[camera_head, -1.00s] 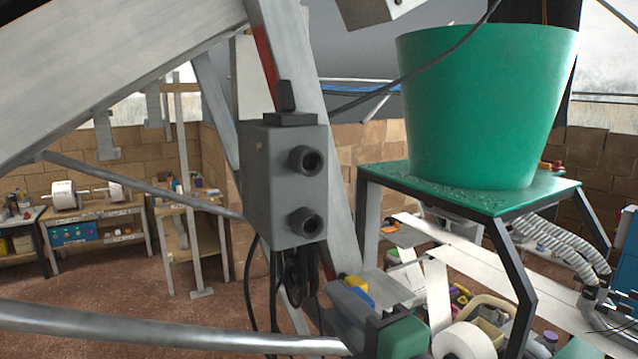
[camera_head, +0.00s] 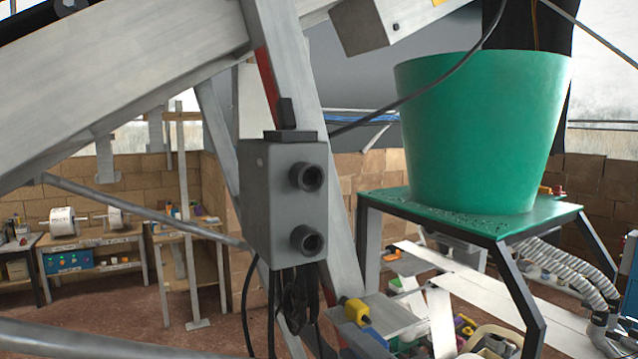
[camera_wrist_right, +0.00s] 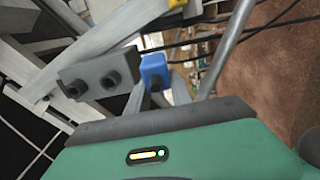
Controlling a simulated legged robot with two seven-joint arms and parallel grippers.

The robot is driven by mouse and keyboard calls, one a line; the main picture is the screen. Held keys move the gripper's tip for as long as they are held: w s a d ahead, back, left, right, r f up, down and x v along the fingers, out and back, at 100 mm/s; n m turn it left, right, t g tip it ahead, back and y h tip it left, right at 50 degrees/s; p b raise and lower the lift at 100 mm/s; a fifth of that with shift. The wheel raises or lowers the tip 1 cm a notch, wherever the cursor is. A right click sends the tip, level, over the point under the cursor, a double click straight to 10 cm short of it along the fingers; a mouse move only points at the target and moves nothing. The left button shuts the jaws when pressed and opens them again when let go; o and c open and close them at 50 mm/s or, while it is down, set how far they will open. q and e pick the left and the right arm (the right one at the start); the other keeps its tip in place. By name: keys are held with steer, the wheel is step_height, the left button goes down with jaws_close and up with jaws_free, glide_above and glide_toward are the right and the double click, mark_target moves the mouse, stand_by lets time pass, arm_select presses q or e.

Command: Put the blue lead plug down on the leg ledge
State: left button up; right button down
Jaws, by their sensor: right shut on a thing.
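The blue lead plug (camera_wrist_right: 155,74) shows just ahead of my right gripper (camera_wrist_right: 154,98) in the right wrist view, with a dark round end. In the head view, a bit of blue (camera_head: 373,328) shows at the bottom, below a yellow plug (camera_head: 355,310). The pale leg ledge (camera_head: 394,315) lies close beside them. Whether the blue plug touches the ledge cannot be told. My left gripper is not in view.
A grey box (camera_head: 285,200) with two dark sockets is fixed to the slanted leg, with black cables hanging under it. The grey box also shows left of the plug in the wrist view (camera_wrist_right: 92,78). A green tub (camera_head: 485,130) stands on a stand at right.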

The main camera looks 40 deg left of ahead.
steer(key=w+d+p, duration=0.3)
steer(key=w, duration=0.4)
steer(key=w+d+p, duration=0.3)
steer(key=w, duration=0.4)
steer(key=shift+w, duration=0.3)
